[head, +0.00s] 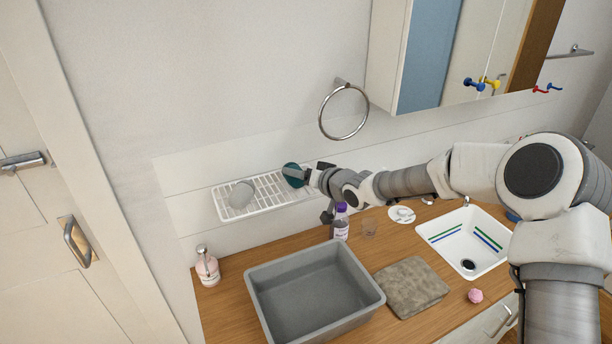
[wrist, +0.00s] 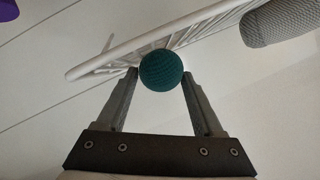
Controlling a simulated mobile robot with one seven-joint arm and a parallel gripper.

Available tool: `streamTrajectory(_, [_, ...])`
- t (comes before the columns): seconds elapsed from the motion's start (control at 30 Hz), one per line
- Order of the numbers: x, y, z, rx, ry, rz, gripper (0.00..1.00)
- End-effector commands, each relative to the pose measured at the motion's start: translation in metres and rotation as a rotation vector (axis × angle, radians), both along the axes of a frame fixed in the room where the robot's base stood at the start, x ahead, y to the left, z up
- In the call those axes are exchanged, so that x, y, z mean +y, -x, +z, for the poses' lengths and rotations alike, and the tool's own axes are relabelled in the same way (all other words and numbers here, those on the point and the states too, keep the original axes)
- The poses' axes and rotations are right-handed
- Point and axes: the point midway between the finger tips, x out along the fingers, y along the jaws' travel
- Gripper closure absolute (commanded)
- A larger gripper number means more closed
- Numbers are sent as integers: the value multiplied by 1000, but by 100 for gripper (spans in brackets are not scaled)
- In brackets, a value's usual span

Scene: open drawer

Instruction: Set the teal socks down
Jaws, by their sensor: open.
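The teal socks (head: 291,175) are a rolled, knitted ball at the right part of the white wire shelf (head: 268,188) on the wall. My gripper (head: 306,176) reaches them from the right. In the wrist view, the teal socks (wrist: 161,70) sit between the tips of my gripper (wrist: 160,84), whose fingers are open with one on each side. The wire shelf (wrist: 100,64) shows just behind the ball. I cannot tell whether the ball's underside rests on the wires or whether a finger still touches it.
A grey roll (head: 241,194) lies on the shelf's left part. Below are a grey tub (head: 262,312), soap bottle (head: 206,266), purple-capped bottle (head: 341,222), folded towel (head: 411,284) and sink (head: 450,240). A towel ring (head: 322,118) hangs above the shelf. Bare wires lie between roll and socks.

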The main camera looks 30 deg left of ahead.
Motion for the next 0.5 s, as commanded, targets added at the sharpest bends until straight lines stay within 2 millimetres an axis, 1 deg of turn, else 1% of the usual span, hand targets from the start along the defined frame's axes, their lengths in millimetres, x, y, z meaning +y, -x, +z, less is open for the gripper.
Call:
streamTrajectory(0.03, [0,0,4,-1,0,0,31])
streamTrajectory(0.17, [-14,5,8,-2,0,-1,31])
streamTrajectory(0.5, [-68,33,31,-2,0,-2,31])
